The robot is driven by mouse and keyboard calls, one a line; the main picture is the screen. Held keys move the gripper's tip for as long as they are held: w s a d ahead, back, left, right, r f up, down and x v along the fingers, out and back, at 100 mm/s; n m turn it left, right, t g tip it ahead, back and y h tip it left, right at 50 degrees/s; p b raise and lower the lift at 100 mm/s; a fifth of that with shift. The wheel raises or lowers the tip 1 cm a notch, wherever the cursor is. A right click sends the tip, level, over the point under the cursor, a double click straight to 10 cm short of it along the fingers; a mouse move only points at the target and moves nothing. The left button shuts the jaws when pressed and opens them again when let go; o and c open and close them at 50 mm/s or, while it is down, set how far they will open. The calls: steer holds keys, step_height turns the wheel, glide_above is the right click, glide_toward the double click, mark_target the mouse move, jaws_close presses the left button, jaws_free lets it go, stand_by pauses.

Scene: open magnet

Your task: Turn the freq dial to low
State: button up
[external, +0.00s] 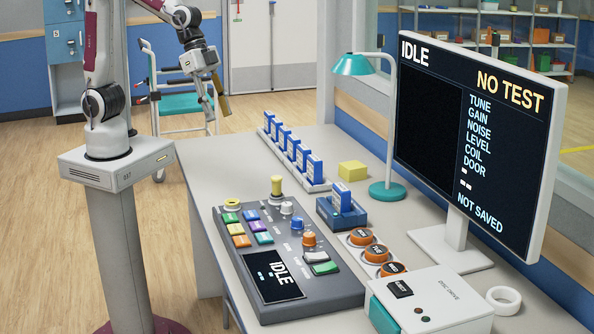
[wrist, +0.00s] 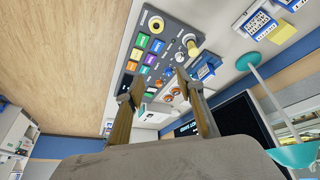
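The control console (external: 345,293) lies on the desk with coloured buttons, a small screen reading IDLE and several knobs. My gripper (external: 217,106) hangs beyond the desk's left edge, apart from the console. In the wrist view its two fingers (wrist: 160,82) are spread and empty, with the console behind them.
A yellow-topped lever (external: 277,186) stands at the console's back edge. Orange round pieces (external: 376,254) sit right of the console. A blue rack (external: 293,155), yellow block (external: 352,171), teal lamp (external: 388,190) and large monitor (external: 478,120) stand behind. The air above the console is clear.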

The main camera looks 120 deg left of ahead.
steer(key=w+a+f+m, duration=0.1)
steer(key=w+a+f, duration=0.1)
steer(key=w+f, duration=0.6)
steer(key=m+h, duration=0.1)
steer(key=m, duration=0.1)
glide_toward(287, 205)
steer(key=shift+w+f+g, duration=0.3)
steer(key=shift+w, duration=0.1)
steer(key=shift+f, duration=0.1)
steer(key=shift+x, duration=3.8)
steer(key=shift+c, duration=0.3)
jaws_close()
